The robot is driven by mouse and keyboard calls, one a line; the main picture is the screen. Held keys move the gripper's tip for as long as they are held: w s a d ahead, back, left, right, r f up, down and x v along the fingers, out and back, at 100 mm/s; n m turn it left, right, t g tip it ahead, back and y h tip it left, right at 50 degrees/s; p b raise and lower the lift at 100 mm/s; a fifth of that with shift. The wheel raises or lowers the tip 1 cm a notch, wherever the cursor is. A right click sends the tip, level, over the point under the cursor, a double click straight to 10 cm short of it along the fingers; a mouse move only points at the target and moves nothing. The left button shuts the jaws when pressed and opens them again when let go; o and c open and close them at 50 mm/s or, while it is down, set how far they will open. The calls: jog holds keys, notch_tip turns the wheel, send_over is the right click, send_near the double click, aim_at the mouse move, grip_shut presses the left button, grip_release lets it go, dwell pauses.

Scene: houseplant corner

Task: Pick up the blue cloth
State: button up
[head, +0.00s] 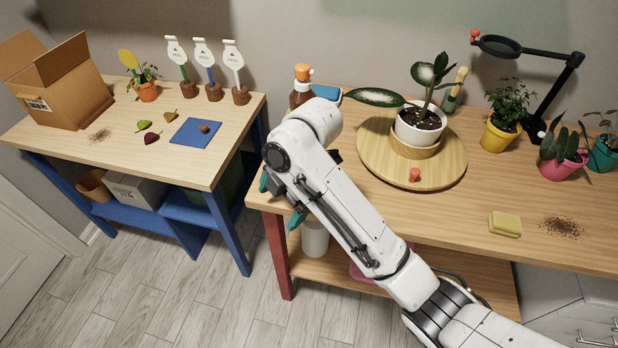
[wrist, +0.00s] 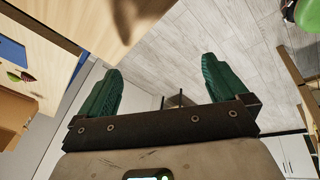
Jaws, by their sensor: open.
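My gripper (head: 279,202) hangs at the left end of the right table, apart from both. In the wrist view its green fingers (wrist: 162,72) are spread, with nothing between them.
A potted plant stands on a round wooden turntable (head: 375,165) right of my arm. A yellow sponge (head: 505,224) and spilled soil lie at the front right. Several pots and a black magnifier stand behind. A floor gap separates the tables. A cardboard box (head: 55,85) stands far left.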

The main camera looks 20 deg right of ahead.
jog(key=w+d+r+n+g+h+p, duration=0.1)
jog(key=w+d+r+n+h, duration=0.2)
jog(key=w+d+r+n, duration=0.4)
jog(key=shift+n, duration=0.5)
jog(key=f, duration=0.1)
jog(key=d+f, duration=0.1)
jog(key=f, duration=0.2)
jog(key=shift+s+d+f, duration=0.2)
jog(key=shift+s+f, duration=0.05)
jog(key=shift+s, duration=0.05)
jog(key=shift+w+d+f+p, duration=0.15)
jog(key=shift+f+p, duration=0.25)
jog(key=shift+f, duration=0.9)
jog(key=shift+s+d+f+p, duration=0.1)
jog(key=shift+f+p, duration=0.3)
jog(key=shift+f, duration=0.9)
jog(key=shift+c, duration=0.5)
jog(key=c, duration=1)
